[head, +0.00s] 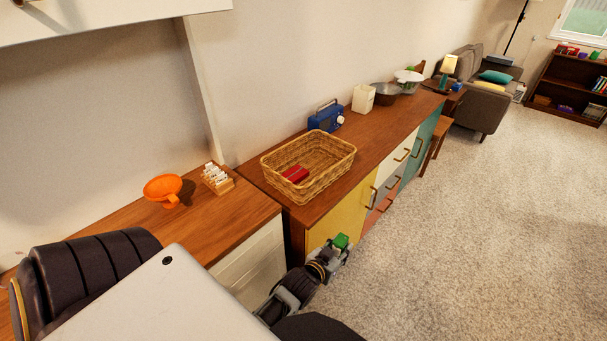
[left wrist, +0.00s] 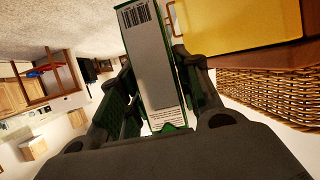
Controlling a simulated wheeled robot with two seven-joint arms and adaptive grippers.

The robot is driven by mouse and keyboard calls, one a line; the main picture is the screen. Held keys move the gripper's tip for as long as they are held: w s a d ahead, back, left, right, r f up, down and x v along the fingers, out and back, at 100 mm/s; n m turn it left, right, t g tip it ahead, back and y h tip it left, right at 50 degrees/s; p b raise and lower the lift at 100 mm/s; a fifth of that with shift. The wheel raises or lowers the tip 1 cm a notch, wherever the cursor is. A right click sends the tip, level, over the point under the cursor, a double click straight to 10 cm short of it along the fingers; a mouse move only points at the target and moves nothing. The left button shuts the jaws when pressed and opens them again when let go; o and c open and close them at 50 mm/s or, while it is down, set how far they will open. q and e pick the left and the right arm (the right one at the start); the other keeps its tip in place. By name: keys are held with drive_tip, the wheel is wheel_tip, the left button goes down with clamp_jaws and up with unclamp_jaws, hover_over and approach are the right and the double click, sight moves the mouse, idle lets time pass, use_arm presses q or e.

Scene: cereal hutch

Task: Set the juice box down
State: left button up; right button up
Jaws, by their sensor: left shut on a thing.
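My left gripper (head: 335,253) is shut on the juice box (head: 341,241), whose green top shows in the head view. In the left wrist view the juice box (left wrist: 152,65) is a grey-and-green carton with a barcode, held between the two fingers (left wrist: 155,100). The gripper and box are in front of the yellow cabinet door (head: 343,209), apart from the counter top. The wicker basket (head: 333,173) stands on the wooden counter (head: 377,139) above and left of the box, with a red item (head: 295,174) inside. My right gripper is not in view.
A blue radio (head: 327,117), a cream canister (head: 363,99) and bowls (head: 386,94) stand along the back of the counter. An orange funnel (head: 163,189) and a small rack (head: 217,178) are on the left desk. Bare counter lies right of the basket; open carpet lies farther right.

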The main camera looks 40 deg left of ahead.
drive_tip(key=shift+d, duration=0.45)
